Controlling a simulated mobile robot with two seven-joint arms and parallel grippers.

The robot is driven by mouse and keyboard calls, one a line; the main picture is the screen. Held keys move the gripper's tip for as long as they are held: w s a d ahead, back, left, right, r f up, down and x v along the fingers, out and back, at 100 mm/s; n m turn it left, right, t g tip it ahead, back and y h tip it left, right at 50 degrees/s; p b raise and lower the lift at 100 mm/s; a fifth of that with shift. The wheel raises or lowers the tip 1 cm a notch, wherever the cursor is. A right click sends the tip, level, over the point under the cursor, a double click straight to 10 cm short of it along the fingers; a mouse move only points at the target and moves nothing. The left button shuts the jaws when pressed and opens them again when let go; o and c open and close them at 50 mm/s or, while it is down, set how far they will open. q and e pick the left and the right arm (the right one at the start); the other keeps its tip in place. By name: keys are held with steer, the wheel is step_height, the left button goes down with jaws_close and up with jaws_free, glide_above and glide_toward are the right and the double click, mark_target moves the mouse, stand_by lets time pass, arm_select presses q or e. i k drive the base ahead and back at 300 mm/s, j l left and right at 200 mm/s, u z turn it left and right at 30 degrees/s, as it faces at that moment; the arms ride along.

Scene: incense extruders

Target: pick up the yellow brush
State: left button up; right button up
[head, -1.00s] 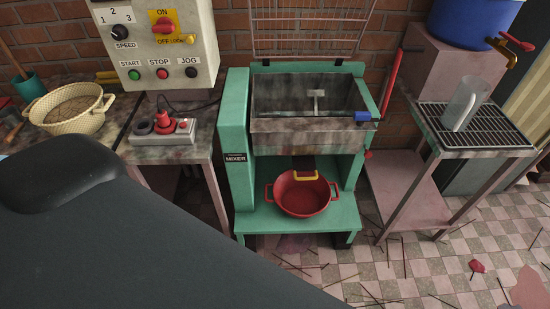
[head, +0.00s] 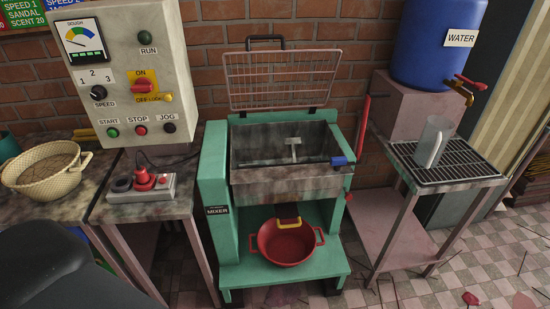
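No brush can be made out for certain. A small yellow piece (head: 84,133) lies at the back of the left table, partly hidden by the control box. Another yellow piece (head: 289,221) shows at the back rim of the red pan (head: 287,246), under the mixer (head: 213,185); what it is I cannot tell. Neither of my grippers is in view. A dark part of my own body fills the lower left corner.
A woven basin (head: 45,172) and a switch block (head: 140,188) sit on the left tables below the control box (head: 122,60). The mixer's wire guard (head: 283,78) is raised. At right, a clear jug (head: 432,142) stands on a rack below a blue water barrel (head: 436,45).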

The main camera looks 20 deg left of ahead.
mark_target(85, 136)
steer(key=j+u, duration=0.1)
steer(key=u, duration=1.95)
steer(key=k+j, duration=0.05)
steer(key=j, duration=0.05)
